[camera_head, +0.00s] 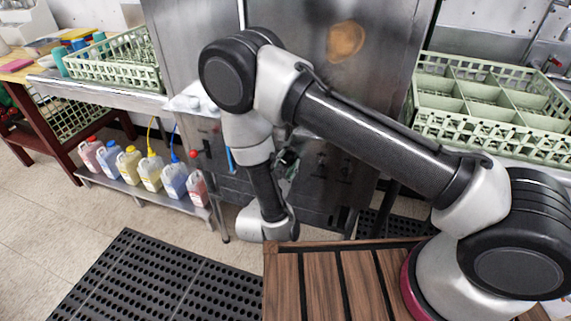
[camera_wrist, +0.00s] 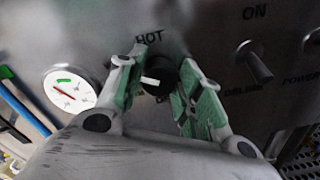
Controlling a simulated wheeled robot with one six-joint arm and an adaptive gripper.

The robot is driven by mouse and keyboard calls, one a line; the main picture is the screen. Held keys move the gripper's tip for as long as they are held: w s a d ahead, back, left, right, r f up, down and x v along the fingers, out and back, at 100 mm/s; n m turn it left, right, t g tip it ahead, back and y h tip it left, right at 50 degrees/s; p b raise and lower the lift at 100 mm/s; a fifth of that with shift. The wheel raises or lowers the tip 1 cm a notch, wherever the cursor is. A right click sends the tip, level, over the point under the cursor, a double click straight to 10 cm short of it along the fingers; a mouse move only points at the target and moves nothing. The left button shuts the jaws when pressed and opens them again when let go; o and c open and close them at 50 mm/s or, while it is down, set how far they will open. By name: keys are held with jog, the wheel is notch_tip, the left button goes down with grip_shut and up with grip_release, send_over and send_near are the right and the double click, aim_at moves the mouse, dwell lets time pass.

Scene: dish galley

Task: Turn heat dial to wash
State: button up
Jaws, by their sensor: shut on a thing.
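The heat dial (camera_wrist: 157,78) is a black round knob with a pale pointer mark, on the steel front panel under the word HOT. The pale mark lies nearly level, toward the left of the knob. My gripper (camera_wrist: 162,88) has its green-padded fingers on either side of the dial and is shut on it. In the head view my gripper (camera_head: 287,163) is at the front of the steel machine (camera_head: 345,165), and the dial is hidden there. The lettering around the knob other than HOT is not readable.
In the wrist view a round gauge (camera_wrist: 70,90) is left of the dial, and toggle switches (camera_wrist: 255,62) are to the right. Chemical jugs (camera_head: 150,172) stand on a low shelf at left. Green racks (camera_head: 115,60) sit on the counter. A black mat (camera_head: 150,280) lies on the floor.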

jog(key=o, duration=1)
